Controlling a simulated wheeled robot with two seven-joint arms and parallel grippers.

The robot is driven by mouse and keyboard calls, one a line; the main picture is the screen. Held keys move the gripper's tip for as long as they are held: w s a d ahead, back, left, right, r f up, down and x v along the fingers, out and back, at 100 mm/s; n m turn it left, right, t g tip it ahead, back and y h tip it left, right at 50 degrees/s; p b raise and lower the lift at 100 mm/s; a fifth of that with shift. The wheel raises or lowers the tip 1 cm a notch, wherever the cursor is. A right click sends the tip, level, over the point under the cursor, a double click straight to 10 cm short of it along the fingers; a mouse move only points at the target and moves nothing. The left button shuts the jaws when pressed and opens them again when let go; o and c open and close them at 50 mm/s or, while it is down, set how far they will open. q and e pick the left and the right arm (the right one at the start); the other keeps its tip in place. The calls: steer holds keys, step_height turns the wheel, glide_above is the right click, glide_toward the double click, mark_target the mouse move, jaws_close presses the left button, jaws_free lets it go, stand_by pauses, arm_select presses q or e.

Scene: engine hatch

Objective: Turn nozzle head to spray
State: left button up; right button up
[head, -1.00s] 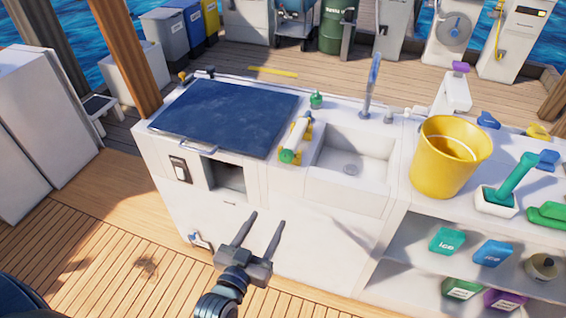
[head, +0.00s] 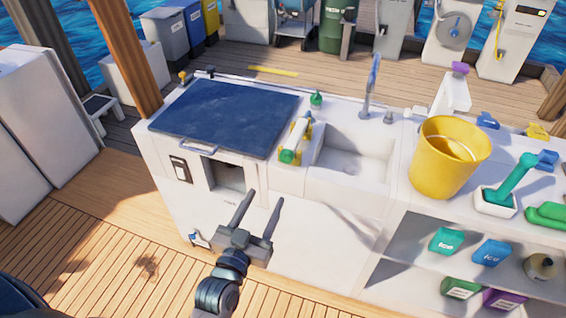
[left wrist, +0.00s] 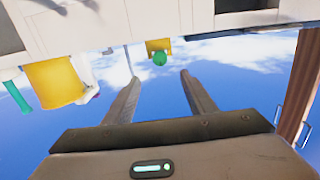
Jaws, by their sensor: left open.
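A white cylindrical fitting with a green end and yellow parts, which looks like the nozzle (head: 296,140), lies on the white counter between the dark blue hatch lid (head: 222,116) and the sink. In the left wrist view, which is upside down, its round green end (left wrist: 159,58) shows beyond and between my fingers. My left gripper (head: 263,198) is open and empty. In the head view it shows below the nozzle, in front of the counter's front face, apart from it. In the left wrist view the gripper (left wrist: 160,76) shows both fingers spread. My right gripper is not in view.
Right of the nozzle are the sink (head: 352,158) and a tap (head: 372,85). A small green-topped bottle (head: 316,100) stands behind it. A yellow bucket (head: 446,160) and a green-handled brush (head: 515,178) stand further right. The lid's handle (head: 198,149) sticks out at the front.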

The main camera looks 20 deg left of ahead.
mark_target(285, 159)
arm_select(q)
steer(key=w, duration=0.6)
steer(key=w+p, duration=0.1)
steer(key=w, duration=0.6)
steer(key=shift+d+p, duration=0.2)
steer(key=shift+p, duration=0.1)
steer(key=shift+w, duration=0.85)
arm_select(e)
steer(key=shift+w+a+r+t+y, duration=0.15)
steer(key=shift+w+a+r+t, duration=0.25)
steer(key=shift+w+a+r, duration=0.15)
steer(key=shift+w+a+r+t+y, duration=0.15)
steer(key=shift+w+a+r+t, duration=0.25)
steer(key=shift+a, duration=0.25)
arm_select(q)
steer(key=shift+c, duration=0.6)
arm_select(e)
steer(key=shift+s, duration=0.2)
arm_select(q)
steer(key=c, duration=0.9)
steer(key=shift+c, duration=0.2)
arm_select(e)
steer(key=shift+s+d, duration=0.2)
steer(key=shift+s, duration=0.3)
